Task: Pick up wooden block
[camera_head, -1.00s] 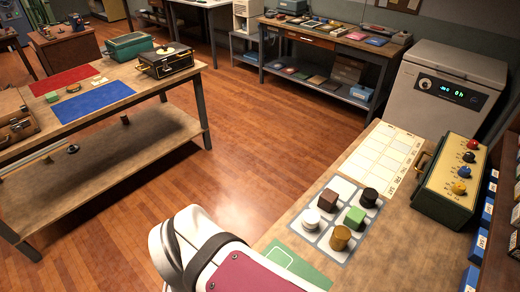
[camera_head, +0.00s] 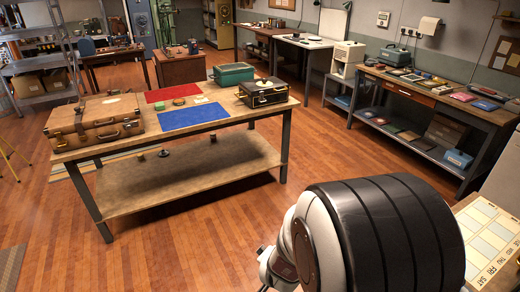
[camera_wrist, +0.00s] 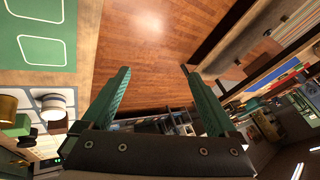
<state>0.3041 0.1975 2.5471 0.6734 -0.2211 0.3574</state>
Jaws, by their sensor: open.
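A brown block (camera_wrist: 57,127), perhaps the wooden block, shows at the left of the wrist view, partly hidden by a white round piece (camera_wrist: 55,100). A green block (camera_wrist: 18,127) and a gold cylinder (camera_wrist: 8,108) are beside it at the edge. My gripper (camera_wrist: 155,70) is open and empty, its two green fingers spread over a view of bare floor, to the right of these pieces and apart from them. In the head view my arm fills the lower right; my gripper and the brown block do not show there.
A wooden table (camera_head: 215,131) carries a brown suitcase (camera_head: 95,122), a red mat (camera_head: 172,93), a blue mat (camera_head: 195,116), a teal box (camera_head: 233,73) and a black case (camera_head: 263,92). A calendar sheet (camera_head: 490,235) lies at the lower right. Floor between tables is clear.

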